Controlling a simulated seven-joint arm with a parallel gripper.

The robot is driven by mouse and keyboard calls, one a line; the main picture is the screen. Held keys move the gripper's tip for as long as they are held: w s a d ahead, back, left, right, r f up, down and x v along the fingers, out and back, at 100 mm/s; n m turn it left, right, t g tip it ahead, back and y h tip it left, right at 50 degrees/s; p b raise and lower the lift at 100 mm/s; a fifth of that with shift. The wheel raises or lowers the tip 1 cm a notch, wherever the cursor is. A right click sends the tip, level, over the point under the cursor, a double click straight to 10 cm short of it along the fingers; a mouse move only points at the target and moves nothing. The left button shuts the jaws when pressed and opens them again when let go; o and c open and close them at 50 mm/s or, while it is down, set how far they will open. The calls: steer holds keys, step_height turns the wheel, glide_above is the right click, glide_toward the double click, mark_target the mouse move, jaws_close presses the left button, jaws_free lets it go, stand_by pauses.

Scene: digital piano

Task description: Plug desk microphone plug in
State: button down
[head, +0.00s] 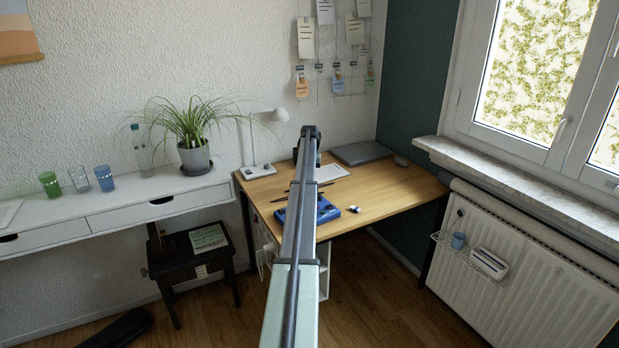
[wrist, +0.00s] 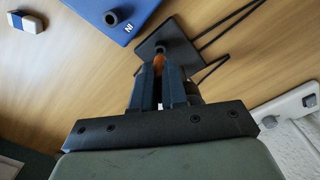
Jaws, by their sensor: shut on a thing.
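My gripper (wrist: 160,75) points down at the desk in the wrist view, its two dark blue fingers shut. An orange-brown piece (wrist: 159,61) shows between the fingertips; whether it is the microphone plug, I cannot tell. Just beyond it is a dark square plate (wrist: 149,47) with a round black part on it. A blue box (wrist: 115,15) marked "IN" lies beyond, with a round black part on top. The blue box also shows on the desk in the head view (head: 327,212). There, my arm hides the fingertips and the held piece.
Thin black lines (wrist: 232,22) run across the desk beside the plate. An eraser (wrist: 27,22) lies at the upper left. A white strip (wrist: 291,109) is close at the right. The desk (head: 385,190) has bare wood on its right; a closed laptop (head: 360,152) lies at the back.

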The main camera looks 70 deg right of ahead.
steer(key=shift+f, duration=1.35)
stand_by(0.4)
steer(key=c, duration=1.1)
jaws_free()
steer(key=shift+r, duration=2.5)
steer(key=shift+r, duration=0.1)
step_height(320, 180, up, 14)
steer(key=shift+f, duration=0.2)
